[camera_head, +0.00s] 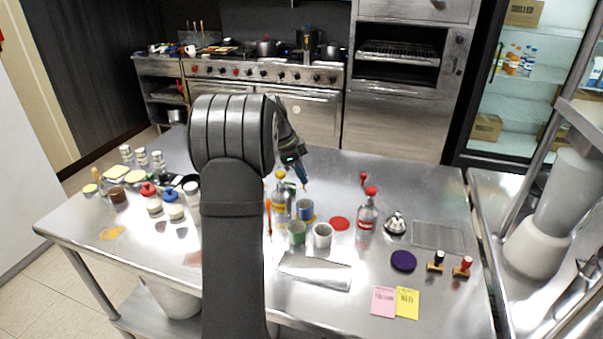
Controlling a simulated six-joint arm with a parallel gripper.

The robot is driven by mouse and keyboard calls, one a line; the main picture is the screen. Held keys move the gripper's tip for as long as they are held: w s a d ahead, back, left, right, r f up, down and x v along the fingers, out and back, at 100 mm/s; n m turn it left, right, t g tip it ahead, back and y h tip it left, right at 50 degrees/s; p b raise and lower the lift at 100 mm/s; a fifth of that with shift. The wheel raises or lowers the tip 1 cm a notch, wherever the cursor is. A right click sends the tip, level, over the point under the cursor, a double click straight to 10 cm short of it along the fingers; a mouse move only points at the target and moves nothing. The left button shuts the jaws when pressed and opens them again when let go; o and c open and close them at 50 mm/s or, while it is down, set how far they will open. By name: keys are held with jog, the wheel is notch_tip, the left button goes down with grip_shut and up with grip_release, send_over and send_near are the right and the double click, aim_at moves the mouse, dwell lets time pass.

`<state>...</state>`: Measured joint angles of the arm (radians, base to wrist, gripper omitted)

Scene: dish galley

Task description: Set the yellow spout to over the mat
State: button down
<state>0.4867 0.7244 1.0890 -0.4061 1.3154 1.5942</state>
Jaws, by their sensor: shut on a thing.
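A bottle with a yellow label (281,207) stands upright left of the cups, with the yellow spout (281,174) at its top. My gripper (303,181) is pointed down, close to the right of the spout and above the blue cup. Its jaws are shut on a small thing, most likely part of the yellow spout. The contact is too small to see clearly. A grey ribbed mat (437,235) lies flat at the right of the table, apart from the spout.
Blue (305,209), green (297,233) and white (322,235) cups stand close below my gripper. A bottle with a red spout (367,217) stands to the right, beside a silver bell (396,223). A purple disc (403,261) lies in front of the mat.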

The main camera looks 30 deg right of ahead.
jog(key=shift+f, duration=0.1)
jog(key=c, duration=1.4)
grip_release()
jog(key=v, duration=1.7)
jog(key=shift+r, duration=0.25)
jog(key=x, duration=1.7)
jog(key=shift+f, duration=0.2)
jog(key=shift+r, duration=0.1)
